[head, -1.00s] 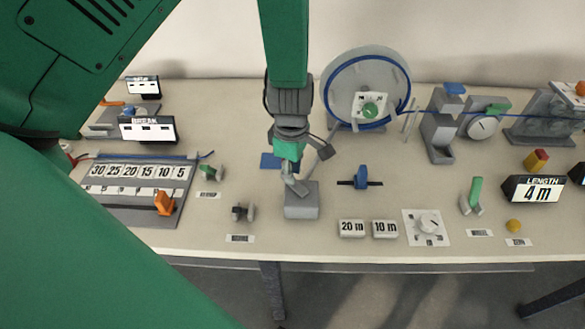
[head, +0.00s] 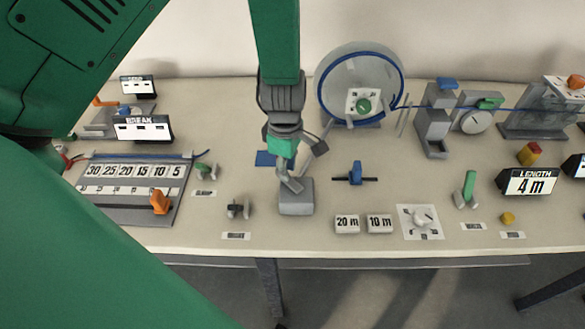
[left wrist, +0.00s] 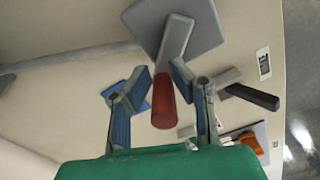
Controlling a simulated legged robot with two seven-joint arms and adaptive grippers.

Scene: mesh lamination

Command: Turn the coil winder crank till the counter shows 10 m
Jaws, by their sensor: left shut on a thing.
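The crank stands on a grey block (head: 296,198) near the table's front middle. In the left wrist view a grey crank arm (left wrist: 175,40) ends in a red handle (left wrist: 163,105). My left gripper (head: 284,168) is over the block, its fingers shut around the red handle, which the gripper hides in the head view. The LENGTH counter (head: 530,182) at the right reads 4 m. The reel (head: 361,68) with blue line stands upright behind, right of my gripper. My right gripper is out of view.
A blue clamp-like piece (head: 355,173) and the 20 m (head: 346,224) and 10 m (head: 380,223) blocks lie right of the crank. A dial plate (head: 420,222) is beyond them.

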